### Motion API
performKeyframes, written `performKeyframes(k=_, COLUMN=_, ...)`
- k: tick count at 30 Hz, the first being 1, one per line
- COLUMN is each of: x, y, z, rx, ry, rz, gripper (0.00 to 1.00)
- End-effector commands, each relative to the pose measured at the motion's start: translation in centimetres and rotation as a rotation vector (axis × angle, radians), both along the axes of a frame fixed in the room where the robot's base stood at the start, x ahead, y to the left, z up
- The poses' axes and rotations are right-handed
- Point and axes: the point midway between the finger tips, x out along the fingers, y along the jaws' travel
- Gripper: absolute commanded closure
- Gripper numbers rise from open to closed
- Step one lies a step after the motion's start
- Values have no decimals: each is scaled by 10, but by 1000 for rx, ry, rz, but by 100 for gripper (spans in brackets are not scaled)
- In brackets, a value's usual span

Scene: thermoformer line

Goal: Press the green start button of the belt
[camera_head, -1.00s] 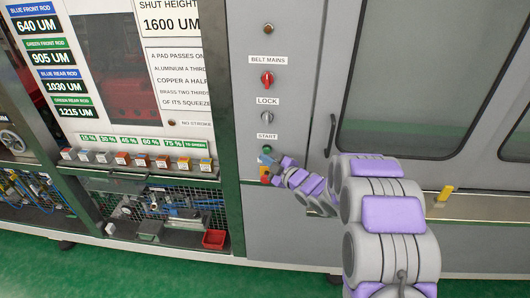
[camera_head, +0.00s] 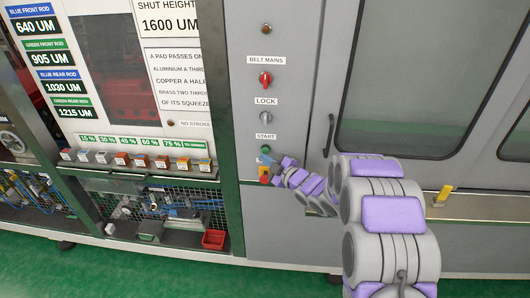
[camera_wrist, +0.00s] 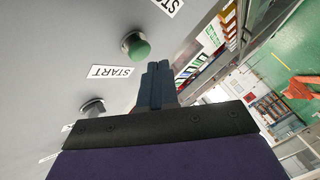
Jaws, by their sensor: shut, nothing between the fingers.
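The green start button (camera_head: 266,149) is on the grey panel, just under the START label (camera_head: 265,136). In the wrist view the round green button (camera_wrist: 136,47) stands out from the panel on a dark collar, with its START label (camera_wrist: 111,72) upside down beside it. My gripper (camera_head: 270,159) is at the panel, close to the button and partly overlapping its surroundings. In the wrist view my gripper (camera_wrist: 158,68) is shut and empty, its dark fingertips just to the right of the button's face. A small gap shows between them in the picture; exact depth is hard to tell.
Above the button are the lock switch (camera_head: 266,117) and the red belt mains knob (camera_head: 265,78). A red and yellow control (camera_head: 264,173) sits just below the button, beside my gripper. A black door handle (camera_head: 330,135) is to the right. Coloured blocks (camera_head: 142,160) line a ledge at left.

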Motion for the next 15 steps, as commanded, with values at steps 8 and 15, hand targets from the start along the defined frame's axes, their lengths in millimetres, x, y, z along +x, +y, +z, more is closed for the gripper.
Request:
performKeyframes(k=8, x=5, y=0, z=2, rx=-1, ry=-1, rz=0, gripper=100)
performKeyframes(k=15, x=8, y=0, z=2, rx=-1, ry=-1, rz=0, gripper=100)
